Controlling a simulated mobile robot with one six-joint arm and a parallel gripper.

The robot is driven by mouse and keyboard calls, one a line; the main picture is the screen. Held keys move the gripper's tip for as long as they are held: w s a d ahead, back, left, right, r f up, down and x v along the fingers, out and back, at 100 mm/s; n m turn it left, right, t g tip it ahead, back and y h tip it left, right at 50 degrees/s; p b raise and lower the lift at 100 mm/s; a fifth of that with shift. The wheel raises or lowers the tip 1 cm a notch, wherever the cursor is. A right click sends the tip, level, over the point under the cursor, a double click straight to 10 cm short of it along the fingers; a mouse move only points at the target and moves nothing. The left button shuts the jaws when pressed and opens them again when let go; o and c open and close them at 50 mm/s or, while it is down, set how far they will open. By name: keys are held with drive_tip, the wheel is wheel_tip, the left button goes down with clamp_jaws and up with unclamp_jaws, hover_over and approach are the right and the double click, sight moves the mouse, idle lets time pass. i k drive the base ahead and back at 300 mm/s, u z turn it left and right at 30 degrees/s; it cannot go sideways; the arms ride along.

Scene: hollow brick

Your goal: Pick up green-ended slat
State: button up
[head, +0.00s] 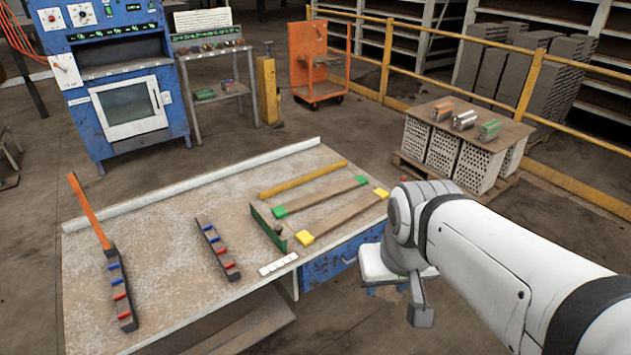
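The green-ended slat (322,195) is a brown strip with a green block at each end. It lies flat on the worktable (170,250), towards its right side. It lies between a plain yellowish bar (303,179) behind it and a yellow-ended slat (343,216) in front of it. My gripper (421,308) hangs beyond the table's right edge, to the right of and nearer than the slats, apart from them. One grey finger shows; the rest is hidden, so I cannot tell its opening.
A green upright plate (268,228) stands beside the slats' left ends, near a white strip (278,264). Two dark racks (217,249) (121,292) with coloured pegs are further left; an orange bar (89,211) slants up from one.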

sight(285, 210)
drive_tip(key=z, duration=0.45)
drive_tip(key=i, duration=2.35)
drive_tip(key=u, duration=0.7)
